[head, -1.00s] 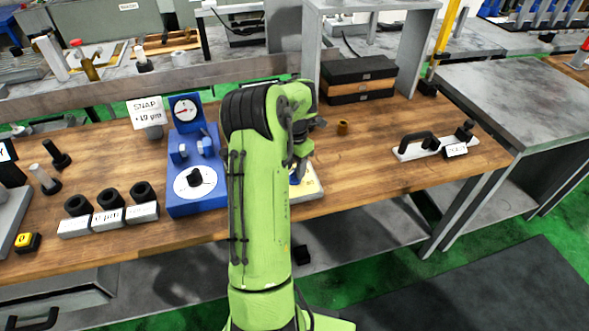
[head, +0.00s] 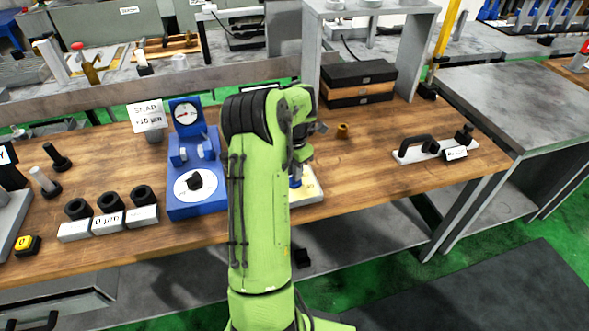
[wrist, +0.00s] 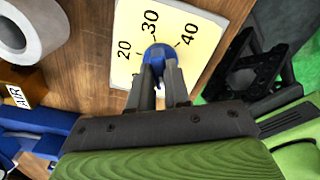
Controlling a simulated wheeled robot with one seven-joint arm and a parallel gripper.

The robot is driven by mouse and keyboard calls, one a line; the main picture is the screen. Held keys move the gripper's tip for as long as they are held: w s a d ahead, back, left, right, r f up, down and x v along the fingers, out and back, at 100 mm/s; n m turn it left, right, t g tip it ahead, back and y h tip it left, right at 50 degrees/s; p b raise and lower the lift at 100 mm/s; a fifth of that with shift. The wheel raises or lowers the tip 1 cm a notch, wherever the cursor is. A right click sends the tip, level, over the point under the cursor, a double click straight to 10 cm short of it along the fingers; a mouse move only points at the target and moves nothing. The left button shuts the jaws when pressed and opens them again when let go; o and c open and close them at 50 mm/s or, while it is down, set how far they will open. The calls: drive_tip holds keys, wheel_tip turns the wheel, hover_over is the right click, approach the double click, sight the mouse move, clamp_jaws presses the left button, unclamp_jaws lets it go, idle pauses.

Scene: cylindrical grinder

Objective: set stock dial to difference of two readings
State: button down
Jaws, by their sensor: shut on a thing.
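The stock dial is a cream plate (wrist: 190,25) with the numbers 20, 30 and 40 and a blue knob (wrist: 158,52) in the wrist view. My gripper (wrist: 161,70) is shut on the blue knob, and its fingers hide much of it. In the head view the dial plate (head: 312,190) is mostly behind my arm. A blue gauge stand (head: 195,208) has a small round gauge (head: 186,113) and a white dial with a black knob (head: 194,181). A white SNAP sign (head: 147,117) reads about -10 µm; its digits are blurred.
Several black rings (head: 108,201) sit on labelled blocks left of the gauge stand. A yellow button (head: 27,243) lies at the front left. A brass piece (head: 342,130) and a black-handled fixture (head: 418,146) stand right. Bare wood lies between them.

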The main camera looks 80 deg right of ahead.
drive_tip(key=m+p, duration=0.1)
drive_tip(key=m, duration=0.4)
drive_tip(key=shift+m+p, duration=0.3)
drive_tip(key=m+p, duration=0.1)
drive_tip(key=m, duration=0.5)
drive_tip(key=shift+a, duration=0.1)
drive_tip(key=m+p, duration=0.1)
drive_tip(key=m, duration=0.4)
drive_tip(key=shift+m, duration=0.3)
drive_tip(key=m+p, duration=0.1)
drive_tip(key=m, duration=0.5)
drive_tip(key=shift+m, duration=0.3)
drive_tip(key=m, duration=0.5)
drive_tip(key=shift+w, duration=0.1)
drive_tip(key=m, duration=0.6)
drive_tip(key=shift+m, duration=0.3)
drive_tip(key=m, duration=1.1)
drive_tip(key=shift+m, duration=0.4)
